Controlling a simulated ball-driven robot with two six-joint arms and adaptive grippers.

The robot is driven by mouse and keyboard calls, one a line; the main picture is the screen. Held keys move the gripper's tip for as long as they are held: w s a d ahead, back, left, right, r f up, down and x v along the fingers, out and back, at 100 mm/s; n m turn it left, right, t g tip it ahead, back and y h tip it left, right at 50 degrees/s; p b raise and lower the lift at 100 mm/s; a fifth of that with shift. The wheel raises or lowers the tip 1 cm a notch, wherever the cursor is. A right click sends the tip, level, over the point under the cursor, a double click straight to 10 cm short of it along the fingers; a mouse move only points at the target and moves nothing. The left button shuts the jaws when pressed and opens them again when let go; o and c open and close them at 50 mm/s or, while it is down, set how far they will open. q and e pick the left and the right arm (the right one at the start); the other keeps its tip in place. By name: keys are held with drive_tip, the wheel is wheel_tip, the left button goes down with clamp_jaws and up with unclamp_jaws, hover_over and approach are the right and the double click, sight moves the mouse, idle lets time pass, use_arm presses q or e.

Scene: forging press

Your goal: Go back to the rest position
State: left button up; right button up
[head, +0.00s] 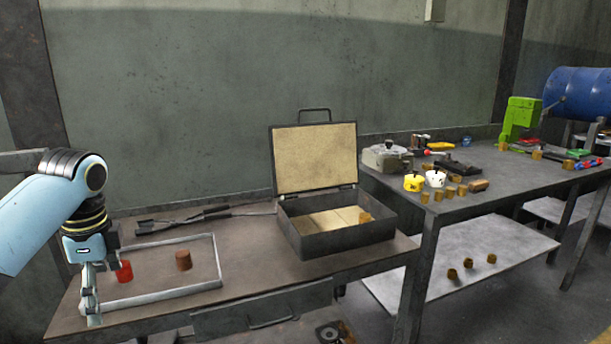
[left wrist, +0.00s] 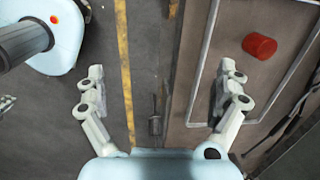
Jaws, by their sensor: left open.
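My left gripper (head: 90,295) is at the left edge of the near table, by the left side of a tray frame. It points down and is open and empty; in the left wrist view its two fingers (left wrist: 160,100) are wide apart, with floor and the table edge below. A red cylinder (head: 124,271) stands in the tray just right of the gripper and also shows in the left wrist view (left wrist: 259,46). A brown cylinder (head: 184,260) stands further right in the tray. My right gripper is in neither view.
The pale tray (head: 160,295) lies on the near table (head: 245,260). Long tongs (head: 205,216) lie behind it. An open metal case (head: 345,241) stands to the right. A second table (head: 470,208) holds tools, small cylinders and a green machine (head: 518,118). A drawer (head: 262,310) hangs below the near table.

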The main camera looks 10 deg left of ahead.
use_arm(q)
drive_tip(key=s+d+f+n+b, duration=0.1)
drive_tip(key=s+d+f+n, duration=0.2)
drive_tip(key=s+f, duration=1.2)
drive_tip(key=s+d+f+n+b, duration=0.2)
drive_tip(key=s+f+n, duration=0.3)
drive_tip(key=s+f, duration=0.9)
drive_tip(key=s+d+f+n+b, duration=0.1)
drive_tip(key=s+d+f+n, duration=0.2)
drive_tip(key=s+f, duration=1.2)
wheel_tip(320, 180, down, 4)
drive_tip(key=shift+s+d+f+n+h+b, duration=0.1)
drive_tip(key=shift+s+d+n+h+b, duration=0.25)
drive_tip(key=shift+d, duration=0.65)
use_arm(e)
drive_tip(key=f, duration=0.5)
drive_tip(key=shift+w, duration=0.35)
